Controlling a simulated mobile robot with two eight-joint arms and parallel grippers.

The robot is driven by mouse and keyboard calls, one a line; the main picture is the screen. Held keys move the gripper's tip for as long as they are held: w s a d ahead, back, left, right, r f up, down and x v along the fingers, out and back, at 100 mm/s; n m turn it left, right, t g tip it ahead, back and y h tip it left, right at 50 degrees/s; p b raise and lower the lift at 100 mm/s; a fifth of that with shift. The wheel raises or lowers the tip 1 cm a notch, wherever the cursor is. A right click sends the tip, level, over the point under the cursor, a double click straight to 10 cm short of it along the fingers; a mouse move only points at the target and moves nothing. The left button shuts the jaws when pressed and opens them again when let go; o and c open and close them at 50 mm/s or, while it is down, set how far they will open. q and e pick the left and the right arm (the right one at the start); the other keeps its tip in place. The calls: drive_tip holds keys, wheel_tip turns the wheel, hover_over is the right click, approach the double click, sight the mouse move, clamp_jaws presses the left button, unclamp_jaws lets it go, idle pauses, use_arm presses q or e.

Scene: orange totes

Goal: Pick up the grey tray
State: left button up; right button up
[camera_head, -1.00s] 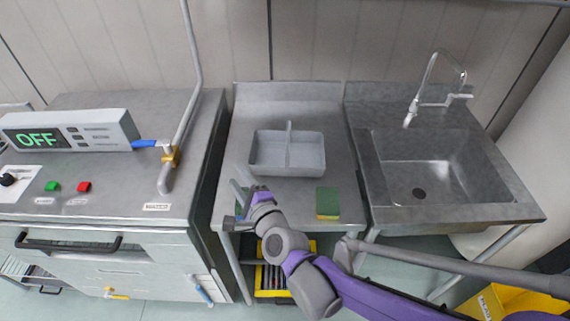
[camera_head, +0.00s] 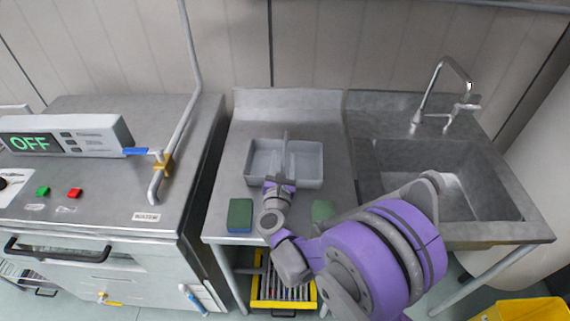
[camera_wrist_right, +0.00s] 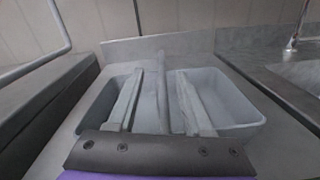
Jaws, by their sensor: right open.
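The grey tray (camera_head: 309,163) sits on the middle steel table and has two compartments with a raised divider handle (camera_head: 285,150) between them. My right gripper (camera_head: 283,176) is at the tray's front side, over its near edge. In the right wrist view the open fingers of my right gripper (camera_wrist_right: 160,100) reach over the tray (camera_wrist_right: 235,105), one on each side of the divider handle (camera_wrist_right: 162,80). I cannot tell whether they touch it. The left gripper is not in view.
A green and blue sponge (camera_head: 240,215) lies at the table's front left, and another green sponge (camera_head: 323,210) is partly hidden by my arm. A sink (camera_head: 440,180) with a faucet (camera_head: 440,95) stands right. An appliance reading OFF (camera_head: 65,137) stands left. A yellow crate (camera_head: 258,300) is below.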

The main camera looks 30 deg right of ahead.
sight(285, 149)
drive_tip(key=x, duration=0.4)
drive_tip(key=shift+w+d+f, duration=0.1)
drive_tip(key=shift+d+f, duration=0.05)
clamp_jaws()
idle(1.2)
